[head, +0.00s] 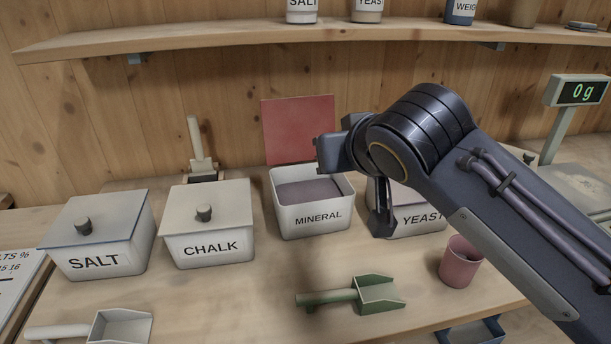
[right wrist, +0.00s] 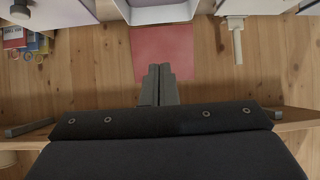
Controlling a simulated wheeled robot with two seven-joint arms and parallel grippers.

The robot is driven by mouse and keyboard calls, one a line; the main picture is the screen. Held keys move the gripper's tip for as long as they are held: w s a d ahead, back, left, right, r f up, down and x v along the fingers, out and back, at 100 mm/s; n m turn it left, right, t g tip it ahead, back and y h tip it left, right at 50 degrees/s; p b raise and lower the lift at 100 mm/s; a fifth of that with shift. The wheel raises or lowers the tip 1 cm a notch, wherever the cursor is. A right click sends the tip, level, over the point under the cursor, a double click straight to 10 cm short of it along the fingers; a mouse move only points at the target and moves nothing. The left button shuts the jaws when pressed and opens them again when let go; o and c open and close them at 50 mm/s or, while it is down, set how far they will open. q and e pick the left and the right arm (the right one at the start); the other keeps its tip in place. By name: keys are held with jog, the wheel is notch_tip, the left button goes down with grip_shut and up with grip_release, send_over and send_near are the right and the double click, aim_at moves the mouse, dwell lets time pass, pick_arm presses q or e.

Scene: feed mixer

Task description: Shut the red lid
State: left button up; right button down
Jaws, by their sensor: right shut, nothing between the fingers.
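The red lid (head: 298,128) stands open, upright at the back of the white MINERAL bin (head: 318,218), which holds a greyish-purple powder. The lid also shows in the right wrist view (right wrist: 160,45), upside down, with the bin's opening at the top edge. My right gripper (right wrist: 158,85) is shut and empty. Its fingers overlap the lid's upper edge in the wrist view; I cannot tell whether they touch it. In the head view my right arm comes in from the right, its dark end near the lid's lower right side, and the fingertips are not clear. My left gripper is out of view.
Lidded SALT (head: 95,262) and CHALK (head: 208,246) bins stand left of MINERAL. The YEAST bin (head: 422,220) at right is partly behind my arm. A wooden shelf (head: 250,41) runs above.

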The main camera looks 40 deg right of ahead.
jog(key=shift+s+a, duration=0.1)
jog(key=shift+s, duration=0.1)
jog(key=shift+s+a, duration=0.35)
jog(key=shift+s, duration=0.35)
jog(key=shift+s+a, duration=0.3)
jog(key=shift+s, duration=0.35)
jog(key=shift+s+a+r+b, duration=0.1)
jog(key=shift+s+a+b, duration=0.2)
jog(key=shift+s, duration=0.4)
jog(key=shift+s+a+r+b, duration=0.15)
jog(key=shift+s+a, duration=0.2)
jog(key=shift+s, duration=0.3)
jog(key=shift+s+f, duration=0.1)
jog(key=shift+s+a, duration=0.35)
jog(key=shift+s, duration=0.3)
jog(key=shift+s+a, duration=0.3)
jog(key=shift+s, duration=0.35)
jog(key=shift+s, duration=0.1)
jog(key=shift+s+a+b, duration=0.2)
jog(key=shift+s+a, duration=0.15)
jog(key=shift+s, duration=0.3)
jog(key=shift+s+a+b, duration=0.15)
jog(key=shift+s+a, duration=0.15)
jog(key=shift+s, duration=0.3)
